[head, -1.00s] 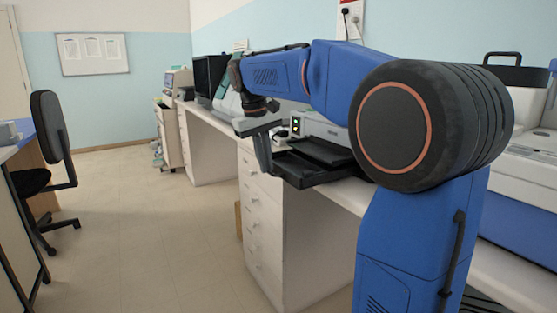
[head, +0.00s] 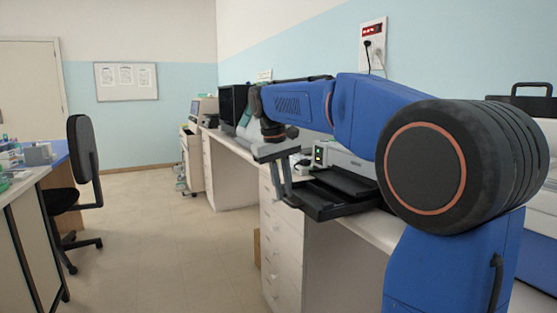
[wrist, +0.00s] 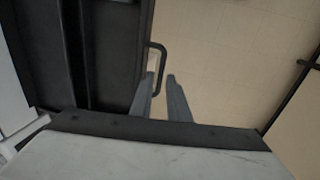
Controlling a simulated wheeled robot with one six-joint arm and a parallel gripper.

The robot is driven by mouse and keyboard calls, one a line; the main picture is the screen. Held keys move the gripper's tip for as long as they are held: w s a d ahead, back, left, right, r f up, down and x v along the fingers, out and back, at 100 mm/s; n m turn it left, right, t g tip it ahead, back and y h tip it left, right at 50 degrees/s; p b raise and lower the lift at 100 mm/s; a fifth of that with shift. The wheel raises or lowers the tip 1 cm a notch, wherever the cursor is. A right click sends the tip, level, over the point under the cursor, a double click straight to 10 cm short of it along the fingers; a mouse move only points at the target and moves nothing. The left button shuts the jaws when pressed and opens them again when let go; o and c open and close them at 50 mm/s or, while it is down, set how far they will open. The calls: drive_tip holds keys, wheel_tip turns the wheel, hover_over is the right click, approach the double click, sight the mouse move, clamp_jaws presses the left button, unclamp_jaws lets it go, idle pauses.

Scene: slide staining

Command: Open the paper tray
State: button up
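The black paper tray (head: 342,206) sticks out from the front of the light grey printer (head: 352,160) on the bench. In the wrist view the tray (wrist: 112,60) fills the upper left, with a black loop handle (wrist: 163,62) on its front edge. My gripper (head: 284,194) is at the tray's front left edge. In the wrist view its two grey fingers (wrist: 161,76) are apart, with the handle bar between or just beyond their tips. I cannot tell whether a finger touches the handle.
White drawers (head: 283,240) stand under the bench. A black chair (head: 82,160) and a side table (head: 22,185) are at the left. The tiled floor between them is clear. A dark monitor (head: 233,103) stands farther along the bench.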

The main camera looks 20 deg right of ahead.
wheel_tip(320, 180, up, 16)
drive_tip(key=a, duration=0.3)
drive_tip(key=shift+s+f, duration=0.1)
drive_tip(key=shift+s, duration=0.1)
idle(0.4)
drive_tip(key=s+f+t+y, duration=0.1)
drive_tip(key=s+f+t, duration=0.1)
drive_tip(key=s+f, duration=1.3)
drive_tip(key=s+a+f+t+y, duration=0.1)
drive_tip(key=s+f+t, duration=0.1)
drive_tip(key=s+f, duration=1.2)
wheel_tip(320, 180, down, 8)
drive_tip(key=shift+s+a+f+m+t, duration=0.1)
drive_tip(key=shift+s+a+m+t, duration=0.2)
drive_tip(key=shift+s, duration=0.1)
